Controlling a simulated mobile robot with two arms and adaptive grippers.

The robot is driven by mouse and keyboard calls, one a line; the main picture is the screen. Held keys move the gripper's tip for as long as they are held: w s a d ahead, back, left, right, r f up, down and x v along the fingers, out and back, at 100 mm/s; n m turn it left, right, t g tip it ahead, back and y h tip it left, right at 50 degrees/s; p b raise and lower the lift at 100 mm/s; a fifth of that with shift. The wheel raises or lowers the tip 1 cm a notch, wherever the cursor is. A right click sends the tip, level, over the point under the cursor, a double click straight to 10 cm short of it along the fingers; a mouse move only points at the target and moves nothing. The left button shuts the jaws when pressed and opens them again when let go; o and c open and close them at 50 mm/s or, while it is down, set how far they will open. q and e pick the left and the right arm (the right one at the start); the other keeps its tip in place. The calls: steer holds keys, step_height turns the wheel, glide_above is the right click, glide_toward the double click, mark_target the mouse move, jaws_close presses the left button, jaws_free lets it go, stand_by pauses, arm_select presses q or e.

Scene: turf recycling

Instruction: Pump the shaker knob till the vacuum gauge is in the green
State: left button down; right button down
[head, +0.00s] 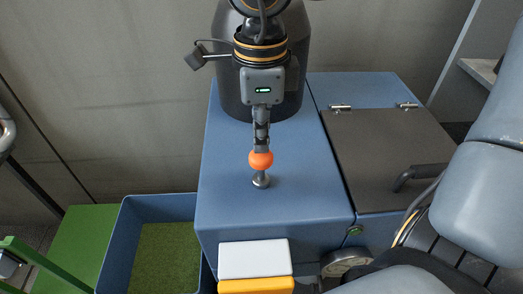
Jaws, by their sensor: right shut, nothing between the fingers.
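The orange ball-shaped shaker knob (261,159) stands on a short metal stem on top of the blue machine housing (225,150). My right gripper (261,147) points down directly above the knob, fingers shut and empty, with the tips at or just above the top of the ball. I cannot tell whether they touch it. A round metal-rimmed thing, probably the vacuum gauge (343,262), is on the front of the housing at lower right. It is seen steeply and partly covered by my arm, so its reading cannot be made out. My left gripper is not in view.
A blue bin with green turf (166,262) is at lower left beside a green surface (82,235). A white and yellow block (254,258) is at the housing's front. A dark hinged lid (385,150) with a handle is right. A dark drum (230,70) stands behind.

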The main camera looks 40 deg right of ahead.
step_height(320, 180, up, 7)
steer(key=p, duration=0.4)
stand_by(0.7)
